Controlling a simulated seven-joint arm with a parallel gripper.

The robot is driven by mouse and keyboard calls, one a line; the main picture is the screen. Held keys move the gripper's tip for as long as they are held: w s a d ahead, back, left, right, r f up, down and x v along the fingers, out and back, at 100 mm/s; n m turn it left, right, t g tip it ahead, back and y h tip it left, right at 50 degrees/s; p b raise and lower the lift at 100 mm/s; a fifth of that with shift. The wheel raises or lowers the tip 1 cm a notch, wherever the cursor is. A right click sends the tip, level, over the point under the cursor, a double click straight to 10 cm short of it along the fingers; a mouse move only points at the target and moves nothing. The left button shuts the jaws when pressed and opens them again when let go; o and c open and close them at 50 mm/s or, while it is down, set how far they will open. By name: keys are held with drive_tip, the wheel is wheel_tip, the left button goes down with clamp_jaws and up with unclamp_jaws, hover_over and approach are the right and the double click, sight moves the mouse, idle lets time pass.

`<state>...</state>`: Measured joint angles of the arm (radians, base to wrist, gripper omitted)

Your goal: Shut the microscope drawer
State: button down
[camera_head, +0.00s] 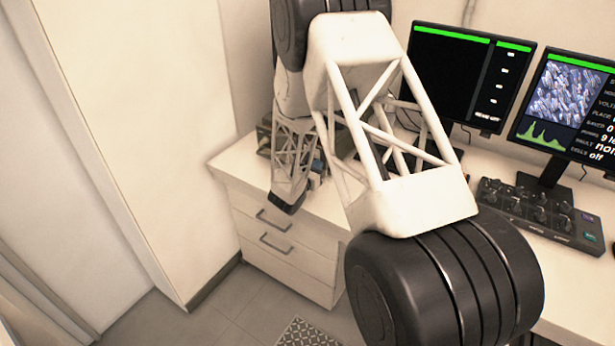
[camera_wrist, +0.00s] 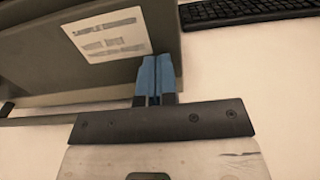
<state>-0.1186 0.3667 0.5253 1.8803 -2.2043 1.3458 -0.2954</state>
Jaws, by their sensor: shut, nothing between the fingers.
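My gripper (camera_wrist: 156,75) has blue fingers and is shut with nothing between them. Its fingertips are right at a dark grey box-like panel (camera_wrist: 45,50) in the wrist view. The panel carries a white label (camera_wrist: 108,35) whose top line seems to begin with "SAMPLE"; it looks like part of the microscope drawer. I cannot tell whether the fingers touch it or how far the drawer is out. In the head view my arm hides most of the microscope and the gripper.
A thin grey bar (camera_wrist: 40,121) runs below the panel at left. A keyboard (camera_wrist: 250,10) lies beyond at right.

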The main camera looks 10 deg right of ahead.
drive_tip(key=shift+x, duration=1.5)
drive_tip(key=shift+d+r, duration=0.1)
drive_tip(key=v, duration=1.5)
drive_tip(key=shift+w, duration=0.1)
